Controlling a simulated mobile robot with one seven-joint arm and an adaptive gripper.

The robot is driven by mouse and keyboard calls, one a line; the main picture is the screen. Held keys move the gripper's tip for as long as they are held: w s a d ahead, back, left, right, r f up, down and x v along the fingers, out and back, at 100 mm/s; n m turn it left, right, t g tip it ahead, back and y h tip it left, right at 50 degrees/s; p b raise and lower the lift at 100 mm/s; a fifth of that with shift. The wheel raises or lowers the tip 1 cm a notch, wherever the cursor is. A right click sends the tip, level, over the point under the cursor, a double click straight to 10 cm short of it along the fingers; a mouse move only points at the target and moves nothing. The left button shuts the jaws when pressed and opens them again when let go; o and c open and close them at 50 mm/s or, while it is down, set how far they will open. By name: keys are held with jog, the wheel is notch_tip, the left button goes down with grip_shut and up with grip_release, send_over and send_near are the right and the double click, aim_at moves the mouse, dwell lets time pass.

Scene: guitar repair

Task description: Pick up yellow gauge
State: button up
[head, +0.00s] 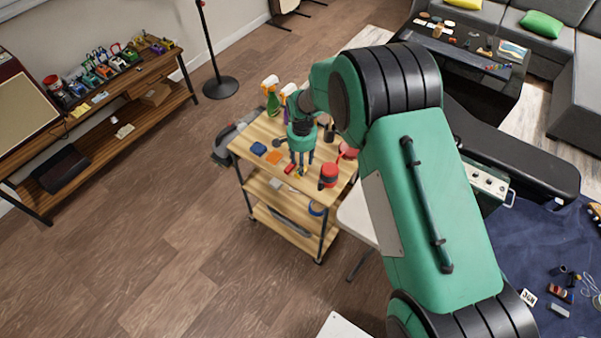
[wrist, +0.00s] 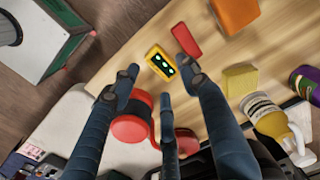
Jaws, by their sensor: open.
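The yellow gauge (wrist: 160,62) is a small yellow block with a dark face and pale round dots. It lies on the wooden cart top in the wrist view, just beyond my fingertips. In the head view a small bit of yellow (head: 300,173) shows at my fingers. My gripper (wrist: 158,78) is open and empty, with dark fingers spread on the near side and flanks of the gauge. In the head view my gripper (head: 301,168) points down over the cart top. Whether any finger touches the gauge, I cannot tell.
A red block (wrist: 186,40) lies close beside the gauge, with an orange block (wrist: 235,14) farther off. A red round container (wrist: 131,128) stands near the left finger. A yellow sponge-like block (wrist: 240,79) and bottles are at the right. Spray bottles (head: 270,97) stand at the cart's back.

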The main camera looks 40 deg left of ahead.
jog(key=shift+d+f+b, duration=0.1)
jog(key=shift+f+b, duration=0.4)
jog(key=shift+f, duration=2.1)
jog(key=shift+c, duration=0.3)
jog(key=c, duration=1)
jog(key=shift+r, duration=0.1)
jog(key=shift+r+p, duration=0.7)
jog(key=shift+r, duration=4.25)
